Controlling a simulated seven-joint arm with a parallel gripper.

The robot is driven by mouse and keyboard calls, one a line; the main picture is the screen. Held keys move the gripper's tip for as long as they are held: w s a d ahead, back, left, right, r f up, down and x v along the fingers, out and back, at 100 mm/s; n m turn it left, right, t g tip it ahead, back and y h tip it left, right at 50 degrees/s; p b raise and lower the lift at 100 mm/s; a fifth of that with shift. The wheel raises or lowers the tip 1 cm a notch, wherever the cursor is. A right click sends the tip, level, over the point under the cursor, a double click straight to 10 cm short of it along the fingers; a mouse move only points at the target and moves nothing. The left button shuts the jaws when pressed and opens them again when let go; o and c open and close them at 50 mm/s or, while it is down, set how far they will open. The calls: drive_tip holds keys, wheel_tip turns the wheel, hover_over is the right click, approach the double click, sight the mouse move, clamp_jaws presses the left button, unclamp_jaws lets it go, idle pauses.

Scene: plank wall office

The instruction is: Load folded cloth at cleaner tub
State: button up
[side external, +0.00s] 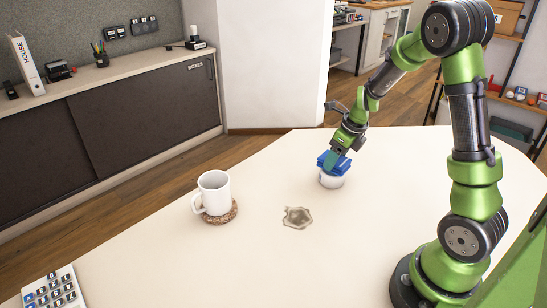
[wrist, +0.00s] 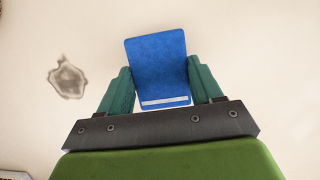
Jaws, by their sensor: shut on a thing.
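A blue folded cloth (side external: 325,158) is held between the fingers of my gripper (side external: 335,160). In the wrist view the cloth (wrist: 158,65) stands out past the two green fingers (wrist: 158,88), with a pale strip along its near edge. A small round white tub (side external: 332,181) is on the table, directly below the cloth in the side view. I cannot tell whether the cloth touches the tub or is inside its rim. The tub's opening is hidden by the cloth, and the tub does not show in the wrist view.
A grey-brown stain-like patch (side external: 297,217) lies on the white table (side external: 250,265), left of the tub and nearer the camera. A white mug (side external: 214,190) stands on a round brown coaster (side external: 221,216) farther left. A calculator (side external: 52,290) is at the front left. Clear tabletop surrounds the tub.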

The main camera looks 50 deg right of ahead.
drive_tip(key=shift+f, duration=0.6)
idle(1.7)
drive_tip(key=shift+r, duration=3.6)
